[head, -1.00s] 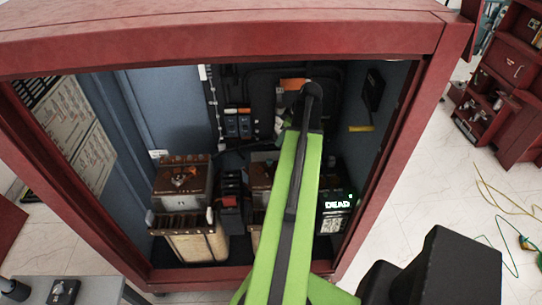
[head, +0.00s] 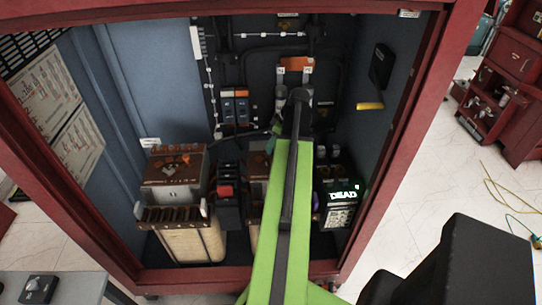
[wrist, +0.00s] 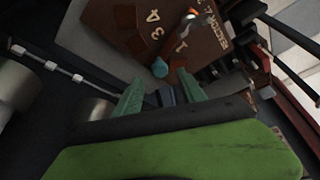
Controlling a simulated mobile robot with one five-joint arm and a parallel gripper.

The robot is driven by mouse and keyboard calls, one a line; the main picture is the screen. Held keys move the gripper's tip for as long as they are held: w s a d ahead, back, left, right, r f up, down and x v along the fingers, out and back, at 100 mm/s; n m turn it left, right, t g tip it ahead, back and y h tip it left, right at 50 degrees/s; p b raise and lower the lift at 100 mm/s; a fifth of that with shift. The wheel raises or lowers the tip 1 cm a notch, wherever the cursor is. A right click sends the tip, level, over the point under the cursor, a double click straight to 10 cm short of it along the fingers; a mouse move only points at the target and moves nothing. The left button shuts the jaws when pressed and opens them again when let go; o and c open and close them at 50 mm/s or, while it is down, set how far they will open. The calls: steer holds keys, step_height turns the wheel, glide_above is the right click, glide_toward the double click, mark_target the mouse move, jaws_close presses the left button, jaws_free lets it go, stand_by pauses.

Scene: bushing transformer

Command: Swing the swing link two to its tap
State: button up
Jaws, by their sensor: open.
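In the wrist view a brown tap board (wrist: 120,22) carries white numerals, with 1, 3 and 4 readable. An orange and grey link-like piece (wrist: 190,20) lies on it near the top; I cannot tell its number. A small teal round piece (wrist: 160,68) shows at the board's near edge, between and beyond my fingertips. My gripper (wrist: 160,88) is open, its two green fingers apart, with nothing seen held. In the head view a brown board (head: 174,163) tops the left transformer unit. The right unit (head: 247,200) and my gripper are mostly hidden behind my arm.
The red cabinet frame (head: 420,120) surrounds the opening. A lit DEAD indicator (head: 343,195) stands at the right inside. A yellow handle (head: 369,106) is on the right wall. Red and black parts (head: 227,190) stand between the units. A grey table (head: 50,286) is at lower left.

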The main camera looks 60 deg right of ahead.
steer(key=b+x, duration=0.2)
steer(key=x, duration=0.2)
steer(key=shift+s, duration=0.1)
steer(key=shift+r, duration=0.1)
steer(key=shift+c, duration=0.3)
jaws_close()
stand_by(0.8)
